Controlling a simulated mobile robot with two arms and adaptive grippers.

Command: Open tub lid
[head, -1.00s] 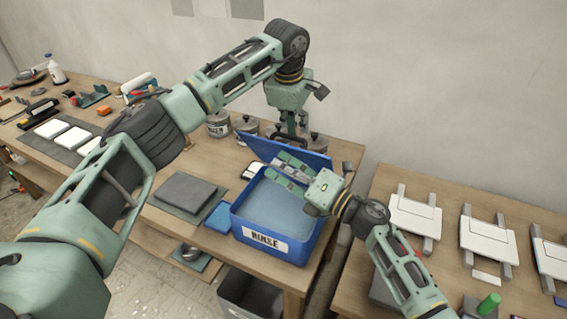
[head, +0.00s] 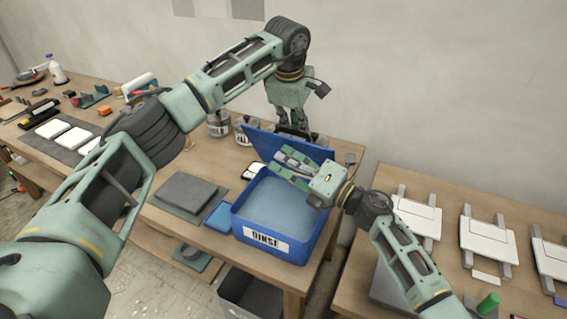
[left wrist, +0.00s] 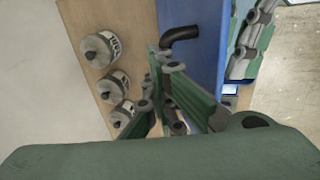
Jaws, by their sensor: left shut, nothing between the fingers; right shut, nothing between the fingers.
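The lid's black handle (left wrist: 182,34) shows in the left wrist view. My left gripper (head: 293,124) is shut and empty, pointing down behind the lid near the handle; it also shows in the left wrist view (left wrist: 168,125). My right gripper (head: 282,162) is shut and empty, over the tub on the lid's inner side. Whether either touches the lid is unclear.
Metal jars (left wrist: 100,48) stand behind the lid near the wall. A dark grey block (head: 187,190) and a small blue pad (head: 220,216) lie left of the tub. A second table with white panels (head: 488,241) stands at the right, across a narrow gap.

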